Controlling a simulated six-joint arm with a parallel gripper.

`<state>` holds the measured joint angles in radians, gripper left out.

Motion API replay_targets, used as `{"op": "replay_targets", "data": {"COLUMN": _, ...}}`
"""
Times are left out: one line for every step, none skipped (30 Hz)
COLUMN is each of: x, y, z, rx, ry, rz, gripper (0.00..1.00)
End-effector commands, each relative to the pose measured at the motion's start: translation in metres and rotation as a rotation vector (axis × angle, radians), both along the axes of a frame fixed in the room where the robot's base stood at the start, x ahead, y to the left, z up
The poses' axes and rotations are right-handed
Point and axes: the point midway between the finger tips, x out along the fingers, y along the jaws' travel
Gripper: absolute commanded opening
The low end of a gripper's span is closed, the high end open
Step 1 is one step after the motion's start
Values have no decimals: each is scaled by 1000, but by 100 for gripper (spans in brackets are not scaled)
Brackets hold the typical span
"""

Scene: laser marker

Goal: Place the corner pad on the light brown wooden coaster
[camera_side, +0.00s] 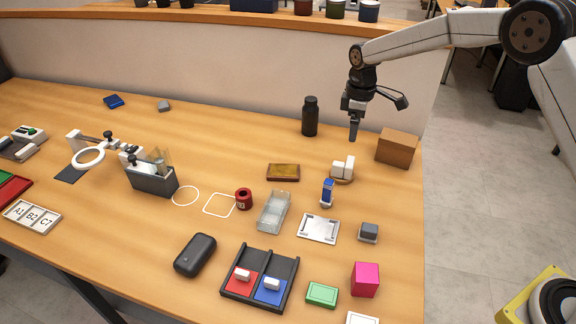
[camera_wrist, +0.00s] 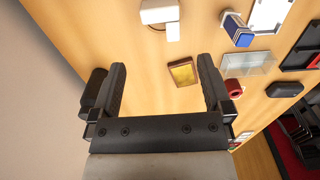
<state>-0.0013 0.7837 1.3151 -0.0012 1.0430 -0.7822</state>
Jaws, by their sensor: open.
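The white corner pad (camera_side: 349,164), an L-shaped block with one taller side, sits on what looks like the light brown wooden coaster (camera_side: 343,181), whose rim shows beneath it in the side view.
A brown box (camera_side: 397,147) stands right of the pad, and a dark bottle (camera_side: 310,116) stands behind to the left. A gold-brown block (camera_side: 283,172) lies to the left. A blue item (camera_side: 327,193) stands in front. The table's right edge is close to the box.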

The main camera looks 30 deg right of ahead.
Motion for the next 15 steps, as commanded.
{"op": "replay_targets", "data": {"x": -1, "y": 0, "z": 0, "rx": 0, "ry": -1, "rz": -3, "gripper": 100}}
{"op": "replay_targets", "data": {"x": -1, "y": 0, "z": 1, "rx": 0, "ry": -3, "rz": -5, "gripper": 100}}
{"op": "replay_targets", "data": {"x": -3, "y": 0, "z": 1, "rx": 0, "ry": -4, "rz": -10, "gripper": 100}}
{"op": "replay_targets", "data": {"x": -4, "y": 0, "z": 2, "rx": 0, "ry": -6, "rz": -15, "gripper": 100}}
{"op": "replay_targets", "data": {"x": -6, "y": 0, "z": 2, "rx": 0, "ry": -7, "rz": -21, "gripper": 100}}
{"op": "replay_targets", "data": {"x": -9, "y": 0, "z": 3, "rx": 0, "ry": -10, "rz": -32, "gripper": 100}}
{"op": "replay_targets", "data": {"x": -12, "y": 0, "z": 3, "rx": 1, "ry": -12, "rz": -42, "gripper": 100}}
{"op": "replay_targets", "data": {"x": -14, "y": 0, "z": 5, "rx": 1, "ry": -18, "rz": -53, "gripper": 100}}
{"op": "replay_targets", "data": {"x": -19, "y": 0, "z": 5, "rx": 1, "ry": -21, "rz": -71, "gripper": 100}}
{"op": "replay_targets", "data": {"x": -23, "y": 0, "z": 6, "rx": 1, "ry": -26, "rz": -85, "gripper": 100}}
{"op": "replay_targets", "data": {"x": -28, "y": 0, "z": 7, "rx": 1, "ry": -30, "rz": -101, "gripper": 100}}
{"op": "replay_targets", "data": {"x": -34, "y": 0, "z": 8, "rx": 3, "ry": -37, "rz": -123, "gripper": 100}}
{"op": "replay_targets", "data": {"x": -39, "y": 0, "z": 9, "rx": 3, "ry": -42, "rz": -142, "gripper": 100}}
{"op": "replay_targets", "data": {"x": -45, "y": 0, "z": 9, "rx": 4, "ry": -48, "rz": -160, "gripper": 100}}
{"op": "replay_targets", "data": {"x": -53, "y": 0, "z": 10, "rx": 6, "ry": -55, "rz": -187, "gripper": 100}}
